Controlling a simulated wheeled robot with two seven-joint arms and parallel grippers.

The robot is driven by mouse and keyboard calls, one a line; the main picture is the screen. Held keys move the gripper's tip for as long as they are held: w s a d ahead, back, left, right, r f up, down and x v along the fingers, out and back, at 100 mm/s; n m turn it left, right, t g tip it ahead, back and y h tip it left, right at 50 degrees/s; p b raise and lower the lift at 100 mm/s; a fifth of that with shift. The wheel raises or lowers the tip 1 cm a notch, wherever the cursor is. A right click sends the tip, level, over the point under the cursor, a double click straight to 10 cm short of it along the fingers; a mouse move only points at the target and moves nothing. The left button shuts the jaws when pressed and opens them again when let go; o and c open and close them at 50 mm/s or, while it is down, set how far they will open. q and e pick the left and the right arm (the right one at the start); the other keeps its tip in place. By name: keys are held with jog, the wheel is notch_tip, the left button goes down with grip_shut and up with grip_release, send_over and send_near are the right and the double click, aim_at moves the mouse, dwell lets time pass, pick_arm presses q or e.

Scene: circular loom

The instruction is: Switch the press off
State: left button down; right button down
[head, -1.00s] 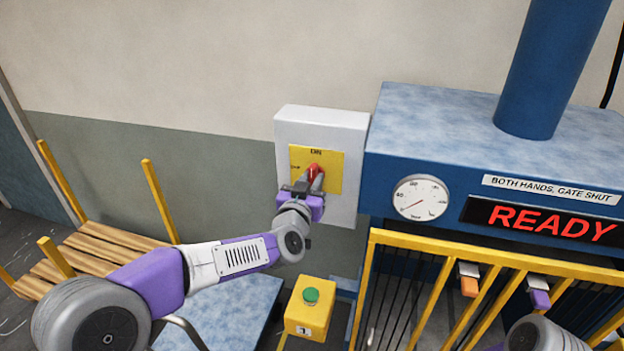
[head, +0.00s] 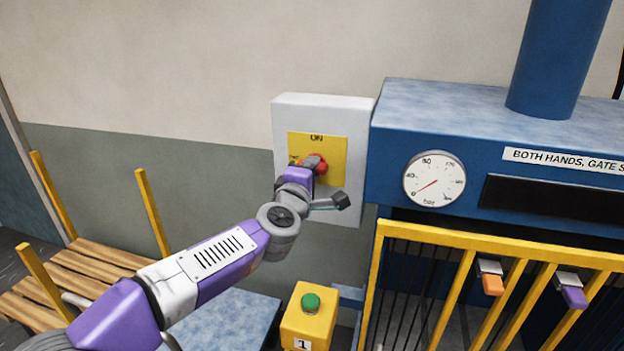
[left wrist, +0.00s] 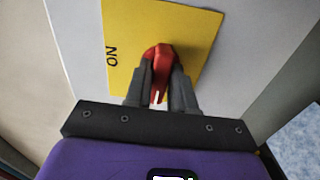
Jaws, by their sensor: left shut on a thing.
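A red rotary switch handle (head: 321,165) sits on a yellow plate (head: 334,148) on the white switch box (head: 350,110) on the wall. "ON" is at the plate's top; the label at its left is mostly covered. My left gripper (head: 308,164) is shut on the handle, reaching it from the left and below. In the left wrist view the handle (left wrist: 162,58) lies between the two fingers (left wrist: 160,85), and "ON" appears sideways at the left. The press (head: 430,120) has a dark display panel (head: 560,207). My right gripper is not in view.
A round gauge (head: 434,180) reads near zero. A yellow gate (head: 440,237) fronts the press. A yellow pedestal (head: 308,325) with a green button stands below the box. A wooden pallet (head: 70,275) with yellow posts is at the left.

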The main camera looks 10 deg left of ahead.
pick_arm(q)
jog(key=c, duration=1)
grip_release()
jog(key=shift+c, duration=0.2)
jog(key=s, duration=0.7)
jog(key=shift+b, duration=0.4)
jog(key=shift+w+a, duration=0.1)
